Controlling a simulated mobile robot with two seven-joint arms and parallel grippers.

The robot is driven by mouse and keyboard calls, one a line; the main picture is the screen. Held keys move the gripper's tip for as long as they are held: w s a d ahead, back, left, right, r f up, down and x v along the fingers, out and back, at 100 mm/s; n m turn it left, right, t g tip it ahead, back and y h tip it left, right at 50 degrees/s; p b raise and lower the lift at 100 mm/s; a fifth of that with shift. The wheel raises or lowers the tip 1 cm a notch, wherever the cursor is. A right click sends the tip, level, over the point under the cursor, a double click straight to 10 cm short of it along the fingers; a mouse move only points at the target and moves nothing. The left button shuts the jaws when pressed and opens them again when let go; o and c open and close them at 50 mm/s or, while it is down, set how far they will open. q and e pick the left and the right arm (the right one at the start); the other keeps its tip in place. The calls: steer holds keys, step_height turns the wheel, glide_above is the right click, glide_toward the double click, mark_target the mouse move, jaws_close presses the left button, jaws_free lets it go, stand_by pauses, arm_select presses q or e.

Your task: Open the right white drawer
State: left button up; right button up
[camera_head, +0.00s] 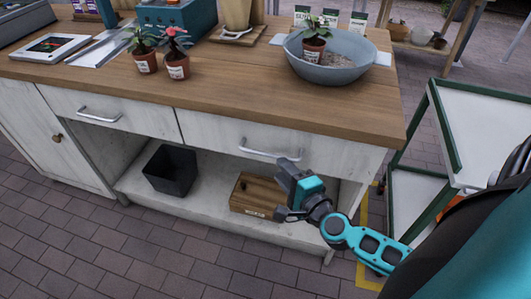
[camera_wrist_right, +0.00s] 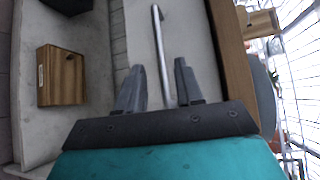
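The right white drawer (camera_head: 325,153) is in the cabinet front under the wooden top, and it looks closed. Its silver bar handle (camera_head: 262,151) runs across the front; the handle also shows in the right wrist view (camera_wrist_right: 160,45). My right gripper (camera_head: 284,185) is in front of the drawer, near the right end of the handle. In the right wrist view my right gripper (camera_wrist_right: 160,85) is open, with its two fingers apart and the bar lying between them in the picture. Contact with the bar cannot be told. My left gripper is not in view.
The left drawer (camera_head: 140,122) looks closed. The open shelf below holds a black bin (camera_head: 170,172) and a wooden box (camera_head: 245,193). A grey-blue bowl (camera_head: 335,72) and potted plants (camera_head: 176,67) stand on the top. A green-framed cart (camera_head: 398,158) stands at right.

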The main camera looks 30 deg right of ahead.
mark_target(267, 153)
steer(key=w, duration=0.5)
steer(key=w+f, duration=0.1)
steer(key=w, duration=0.2)
steer(key=shift+w+d+f, duration=0.1)
steer(key=shift+w+d, duration=0.15)
steer(key=shift+w, duration=0.05)
jaws_close()
